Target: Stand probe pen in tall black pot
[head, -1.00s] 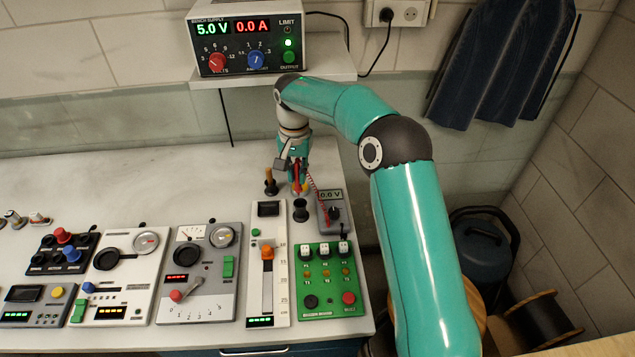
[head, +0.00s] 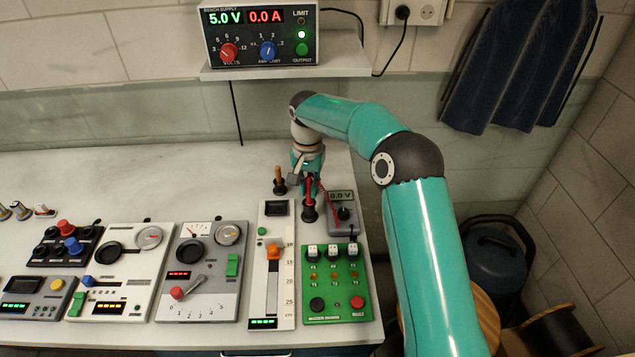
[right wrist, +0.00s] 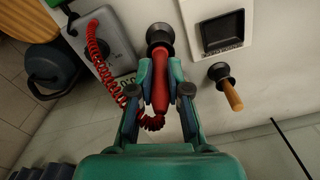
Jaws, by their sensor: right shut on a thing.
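The red probe pen (head: 309,188) is upright in my right gripper (head: 308,178), which is shut on it. The tall black pot (head: 310,213) stands on the bench right below the gripper. In the right wrist view the pen (right wrist: 160,78) lies between the two fingers of the gripper (right wrist: 160,92), and its lower end meets the mouth of the black pot (right wrist: 159,36). The tip is hidden, apparently inside the pot; how deep I cannot tell. My left gripper is not in view.
A coiled red lead (right wrist: 106,68) runs from the pen to the grey meter (head: 342,210) on the right. A black holder with a wooden-handled tool (head: 279,178) stands close on the left. A slider panel (head: 272,270) and green switch board (head: 334,283) lie in front.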

